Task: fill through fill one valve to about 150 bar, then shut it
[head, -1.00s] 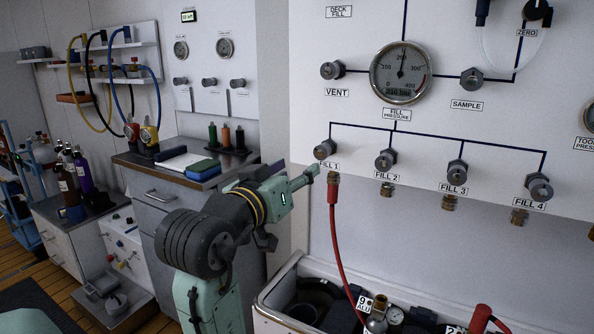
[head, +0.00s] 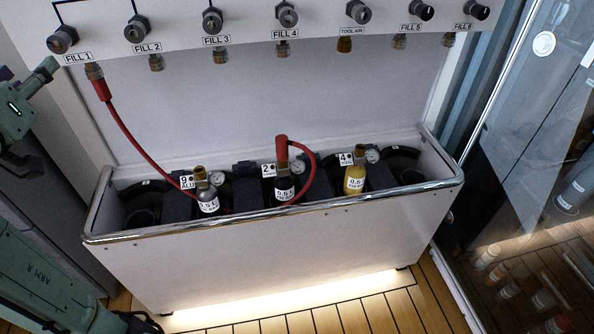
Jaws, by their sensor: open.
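The FILL 1 valve knob (head: 62,39) is at the upper left of the head view, on the panel above its label. A red hose (head: 128,143) hangs from the fitting under FILL 1 and runs down into the white trough (head: 270,262). The fill pressure gauge is outside the present view.
More knobs line the panel: FILL 2 (head: 137,27), FILL 3 (head: 212,19) and FILL 4 (head: 286,13). A glass door (head: 535,130) is at right.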

